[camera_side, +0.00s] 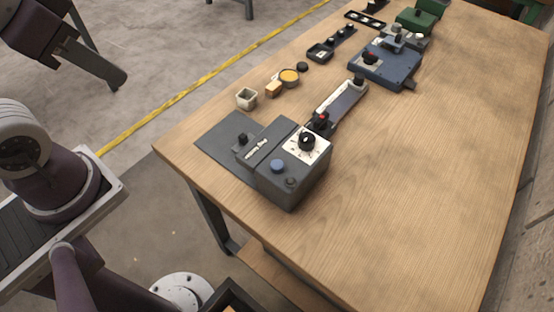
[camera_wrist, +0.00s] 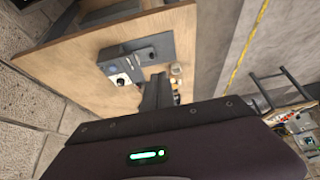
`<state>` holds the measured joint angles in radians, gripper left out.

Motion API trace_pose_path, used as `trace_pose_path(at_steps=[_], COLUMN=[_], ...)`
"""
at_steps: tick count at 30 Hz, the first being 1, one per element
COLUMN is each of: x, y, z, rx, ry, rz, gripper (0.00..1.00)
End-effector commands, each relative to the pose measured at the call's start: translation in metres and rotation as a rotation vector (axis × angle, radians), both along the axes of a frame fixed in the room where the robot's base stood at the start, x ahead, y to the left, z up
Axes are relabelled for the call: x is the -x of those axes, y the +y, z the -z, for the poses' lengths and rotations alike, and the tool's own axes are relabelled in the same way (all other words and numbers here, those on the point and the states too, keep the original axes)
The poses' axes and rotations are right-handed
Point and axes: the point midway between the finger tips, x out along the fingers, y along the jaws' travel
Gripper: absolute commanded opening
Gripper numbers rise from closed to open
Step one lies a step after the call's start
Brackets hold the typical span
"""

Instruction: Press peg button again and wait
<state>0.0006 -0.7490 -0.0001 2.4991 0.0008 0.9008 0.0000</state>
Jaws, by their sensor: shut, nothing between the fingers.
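A dark grey control box (camera_side: 290,185) stands on the near end of the wooden table. Its top carries a round blue button (camera_side: 278,166), a black dial (camera_side: 307,141) on a white plate and a small dark knob. White lettering on its raised edge is too small to read surely. The box also shows in the wrist view (camera_wrist: 158,47), with the dial at its left end. My gripper (camera_side: 120,80) is at the upper left of the side view, raised off the table and well apart from the box. Its fingers are together and empty; they also show in the wrist view (camera_wrist: 158,80).
Beyond the box on the wooden table (camera_side: 430,160) lie a long rail unit (camera_side: 340,103), a small pale cup (camera_side: 246,98), a yellow-topped round pot (camera_side: 289,77), a blue device (camera_side: 385,68) and a green one (camera_side: 416,20). The table's right side is clear.

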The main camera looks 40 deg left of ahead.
Motion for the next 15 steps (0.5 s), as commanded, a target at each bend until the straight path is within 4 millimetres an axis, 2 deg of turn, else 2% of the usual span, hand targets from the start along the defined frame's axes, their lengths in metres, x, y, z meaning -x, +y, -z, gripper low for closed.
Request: trace_pose_path(at_steps=[5, 8, 11, 15], x=[-0.015, -0.039, -0.067, -0.106], y=[-0.005, -0.014, -0.032, -0.072], z=[-0.007, -0.011, -0.009, 0.008], rx=[-0.079, -0.199, -0.346, -0.572], ry=[0.108, 0.236, 0.355, 0.485], rz=[0.111, 0.254, 0.399, 0.579], gripper=[0.00, 0.00, 0.00, 0.00])
